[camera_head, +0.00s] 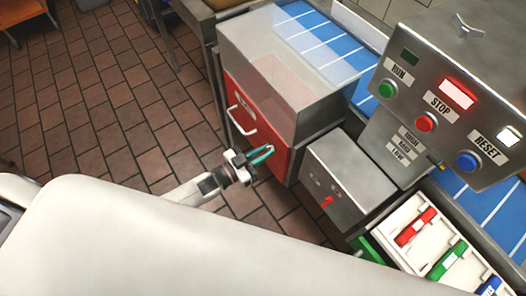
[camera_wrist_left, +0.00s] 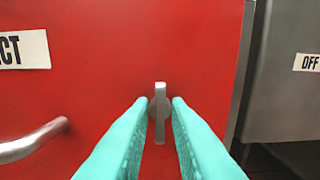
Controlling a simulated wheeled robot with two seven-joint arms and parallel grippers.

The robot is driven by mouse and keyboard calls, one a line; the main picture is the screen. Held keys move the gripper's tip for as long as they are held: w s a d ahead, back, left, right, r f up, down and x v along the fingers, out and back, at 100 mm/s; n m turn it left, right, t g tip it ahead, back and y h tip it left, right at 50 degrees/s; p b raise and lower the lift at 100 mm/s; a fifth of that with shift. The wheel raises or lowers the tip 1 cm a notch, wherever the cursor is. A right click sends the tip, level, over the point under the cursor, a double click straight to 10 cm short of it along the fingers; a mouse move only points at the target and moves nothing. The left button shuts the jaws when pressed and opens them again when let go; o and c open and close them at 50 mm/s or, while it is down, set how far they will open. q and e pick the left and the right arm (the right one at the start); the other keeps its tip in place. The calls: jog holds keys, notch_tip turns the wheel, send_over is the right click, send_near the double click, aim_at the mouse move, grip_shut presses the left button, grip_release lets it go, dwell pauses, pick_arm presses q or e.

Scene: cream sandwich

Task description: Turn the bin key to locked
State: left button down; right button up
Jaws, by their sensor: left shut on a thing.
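The bin (camera_head: 278,158) has a red front with a metal pull handle (camera_head: 237,122); the red front (camera_wrist_left: 110,75) fills much of the left wrist view. The bin key (camera_wrist_left: 160,92) is a small grey metal tab on a round base, standing upright. My left gripper (camera_head: 267,151) reaches the right part of the red front. Its teal fingers (camera_wrist_left: 160,103) are shut on the key, one on each side. In the head view the key is hidden by the fingers. My right gripper is not in view.
A grey box with a red switch (camera_head: 327,201) stands just right of the bin. A control panel (camera_head: 455,95) with green, red and blue buttons is at upper right. A white tray (camera_head: 402,215) holds coloured items. The tiled floor (camera_head: 110,90) at left is mostly clear.

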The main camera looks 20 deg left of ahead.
pick_arm(q)
jog(key=c, duration=1.6)
grip_release()
jog(key=b+v, duration=0.1)
jog(key=v, duration=1.1)
